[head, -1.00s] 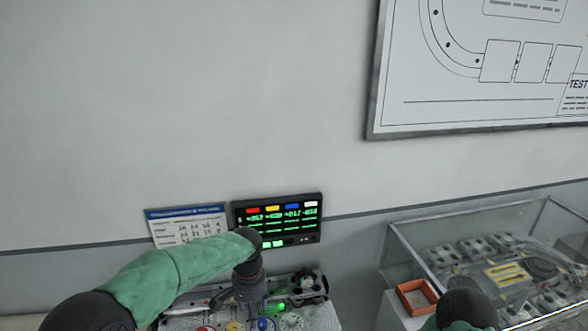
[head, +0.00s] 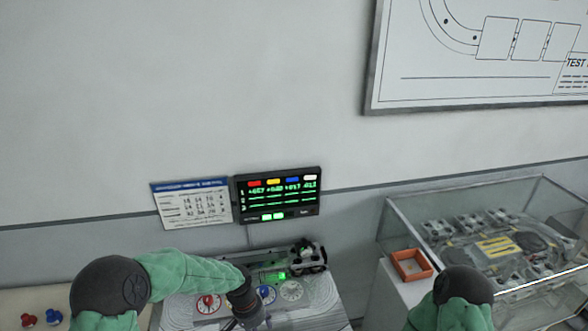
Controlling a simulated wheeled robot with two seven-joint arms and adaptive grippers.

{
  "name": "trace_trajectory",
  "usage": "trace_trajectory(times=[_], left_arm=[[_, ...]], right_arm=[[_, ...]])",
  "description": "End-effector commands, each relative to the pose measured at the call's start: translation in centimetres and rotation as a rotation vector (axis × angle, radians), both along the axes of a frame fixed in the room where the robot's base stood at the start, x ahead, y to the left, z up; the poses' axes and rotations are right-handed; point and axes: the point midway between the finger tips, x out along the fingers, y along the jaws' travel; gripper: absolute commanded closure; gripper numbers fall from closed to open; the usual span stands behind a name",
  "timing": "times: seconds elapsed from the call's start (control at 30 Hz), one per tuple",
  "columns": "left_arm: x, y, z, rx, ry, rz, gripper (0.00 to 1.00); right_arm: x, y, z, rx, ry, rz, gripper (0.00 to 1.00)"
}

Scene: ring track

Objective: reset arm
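My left arm, in a green sleeve, reaches in from the lower left of the head view. Its dark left gripper (head: 248,318) points down over the front of a grey console (head: 322,302), close to the bottom edge of the picture. Its fingertips are too small and dark to tell open from shut, and I cannot tell whether it touches the console. My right arm shows only as a dark joint and green sleeve at the lower right; its gripper is out of the picture.
The console has red (head: 208,304), blue (head: 266,295) and white (head: 291,290) dials. A small black-and-white model (head: 309,256) stands at its back. Behind are a lit display (head: 278,196) and a paper chart (head: 192,203). An orange tray (head: 411,265) and glass case (head: 400,221) stand right. Red and blue pieces (head: 53,316) lie left.

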Motion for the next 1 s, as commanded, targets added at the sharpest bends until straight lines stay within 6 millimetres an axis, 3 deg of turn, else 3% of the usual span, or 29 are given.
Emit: trace_trajectory(times=[0.03,0.2,0.33,0.5,0.77,1.0], left_arm=[[-1.5,0.1,-2.3,-0.021,0.023,0.027,0.42],[-6.9,0.2,-9.5,-0.103,0.061,0.17,0.42],[-11.5,0.4,-13.3,-0.141,0.079,0.292,0.42],[-16.3,0.7,-16.0,-0.156,0.093,0.421,0.42],[-22.4,1.3,-17.7,-0.142,0.11,0.569,0.42],[-21.3,0.9,-21.0,-0.144,0.084,0.538,0.42]], right_arm=[[0.0,0.0,0.0,0.0,0.0,0.0,0.42],[0.0,0.0,0.0,0.0,-0.001,0.0,0.42],[0.0,0.0,0.0,0.0,0.0,0.0,0.42],[0.0,0.0,0.0,0.0,0.0,0.0,0.42],[0.0,0.0,0.0,0.0,0.0,0.0,0.42],[0.0,0.0,-3.8,0.0,0.0,0.0,0.42]])
